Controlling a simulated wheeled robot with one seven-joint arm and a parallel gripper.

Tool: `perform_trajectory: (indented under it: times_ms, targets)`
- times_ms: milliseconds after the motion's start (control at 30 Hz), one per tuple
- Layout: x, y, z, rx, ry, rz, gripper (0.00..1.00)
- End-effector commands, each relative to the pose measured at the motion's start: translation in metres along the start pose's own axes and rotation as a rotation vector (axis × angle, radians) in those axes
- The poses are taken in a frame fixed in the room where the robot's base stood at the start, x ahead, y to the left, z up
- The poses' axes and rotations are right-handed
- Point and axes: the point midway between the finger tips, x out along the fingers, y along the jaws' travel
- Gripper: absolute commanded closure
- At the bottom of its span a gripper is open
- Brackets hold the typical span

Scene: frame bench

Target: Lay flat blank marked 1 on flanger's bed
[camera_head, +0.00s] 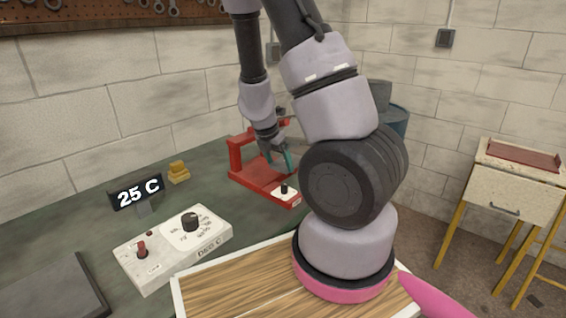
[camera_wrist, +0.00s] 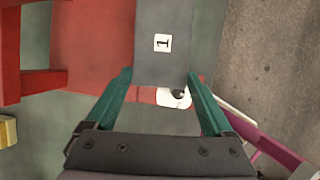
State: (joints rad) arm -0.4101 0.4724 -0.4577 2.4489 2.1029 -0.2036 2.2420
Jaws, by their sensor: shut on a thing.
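The flat grey blank marked 1 (camera_wrist: 163,62) is held between the green fingertips of my gripper (camera_wrist: 162,78), with its number label facing the wrist camera. In the wrist view the blank overlaps the red bed of the flanger (camera_wrist: 92,45); I cannot tell whether it touches the bed. In the head view the red flanger (camera_head: 262,182) stands on the green bench, with my gripper (camera_head: 279,160) low over it. The blank is not clearly visible there. A white plate with a black knob (camera_head: 285,191) is on the flanger's front end.
A dark flat plate (camera_head: 50,290) lies at front left. A small table (camera_head: 518,180) stands at right.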

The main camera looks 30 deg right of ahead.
Motion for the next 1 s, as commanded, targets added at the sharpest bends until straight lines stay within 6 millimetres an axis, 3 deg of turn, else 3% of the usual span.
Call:
perform_trajectory:
  times_ms: [600, 1000]
  targets:
    - [0.018, 0.059, -0.003, 0.001, 0.000, 0.001, 1.00]
    - [0.025, 0.080, -0.004, 0.000, 0.001, 0.001, 1.00]
